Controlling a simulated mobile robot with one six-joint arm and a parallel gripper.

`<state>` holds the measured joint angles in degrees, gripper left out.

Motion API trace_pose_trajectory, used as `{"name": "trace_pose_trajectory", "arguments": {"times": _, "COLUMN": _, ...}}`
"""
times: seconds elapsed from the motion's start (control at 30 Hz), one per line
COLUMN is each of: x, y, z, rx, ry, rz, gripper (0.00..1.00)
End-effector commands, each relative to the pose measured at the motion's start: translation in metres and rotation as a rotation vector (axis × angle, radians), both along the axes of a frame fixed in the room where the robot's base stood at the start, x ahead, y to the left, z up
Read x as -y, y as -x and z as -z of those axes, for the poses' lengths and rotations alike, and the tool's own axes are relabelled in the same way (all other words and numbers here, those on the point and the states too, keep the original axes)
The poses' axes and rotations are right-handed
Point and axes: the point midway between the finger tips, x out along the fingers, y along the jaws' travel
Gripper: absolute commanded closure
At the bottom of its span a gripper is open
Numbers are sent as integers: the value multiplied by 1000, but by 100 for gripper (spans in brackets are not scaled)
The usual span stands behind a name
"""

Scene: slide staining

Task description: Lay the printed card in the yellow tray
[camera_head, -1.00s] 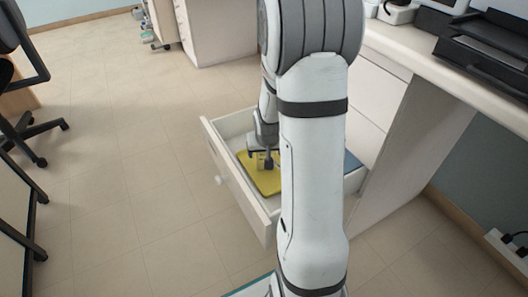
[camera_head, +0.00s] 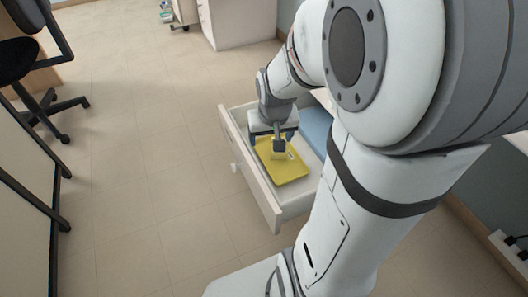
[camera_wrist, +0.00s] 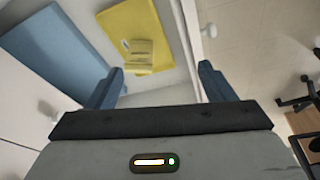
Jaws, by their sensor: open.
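The yellow tray (camera_head: 288,173) lies flat inside an open drawer, and also shows at the top of the wrist view (camera_wrist: 118,22). The printed card (camera_wrist: 141,52) is pale yellow with faint lines; it lies over the tray near one edge, and part of it shows under my gripper in the head view (camera_head: 277,155). I cannot tell if it rests fully flat. My gripper (camera_wrist: 160,80) is open and empty, its two blue-grey fingers apart. In the head view my gripper (camera_head: 270,143) hangs just above the card end of the tray.
A blue tray or mat (camera_wrist: 55,50) lies beside the yellow tray in the drawer, also at the drawer's back side (camera_head: 318,134). The white drawer front (camera_head: 248,165) stands up as a wall close by. Open floor (camera_head: 150,200) lies left; an office chair (camera_head: 45,100) stands far left.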

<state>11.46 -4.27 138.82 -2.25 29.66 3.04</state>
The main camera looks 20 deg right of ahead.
Motion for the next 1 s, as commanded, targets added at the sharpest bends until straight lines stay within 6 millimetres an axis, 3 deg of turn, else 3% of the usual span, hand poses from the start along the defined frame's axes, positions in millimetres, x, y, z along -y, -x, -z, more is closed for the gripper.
{"name": "trace_pose_trajectory", "arguments": {"times": 0.1, "x": -35, "y": 40, "z": -24, "rx": -64, "ry": -13, "rz": -97, "gripper": 24}}
{"name": "trace_pose_trajectory", "arguments": {"times": 0.2, "x": -54, "y": 69, "z": -35, "rx": -117, "ry": -23, "rz": -160, "gripper": 24}}
{"name": "trace_pose_trajectory", "arguments": {"times": 0.33, "x": -71, "y": 93, "z": -42, "rx": -161, "ry": -32, "rz": -209, "gripper": 24}}
{"name": "trace_pose_trajectory", "arguments": {"times": 0.77, "x": -75, "y": 100, "z": -52, "rx": -176, "ry": -39, "rz": -217, "gripper": 24}}
{"name": "trace_pose_trajectory", "arguments": {"times": 0.87, "x": -76, "y": 101, "z": -73, "rx": -178, "ry": -56, "rz": -202, "gripper": 24}}
{"name": "trace_pose_trajectory", "arguments": {"times": 1.0, "x": -80, "y": 104, "z": -119, "rx": -177, "ry": -85, "rz": -182, "gripper": 24}}
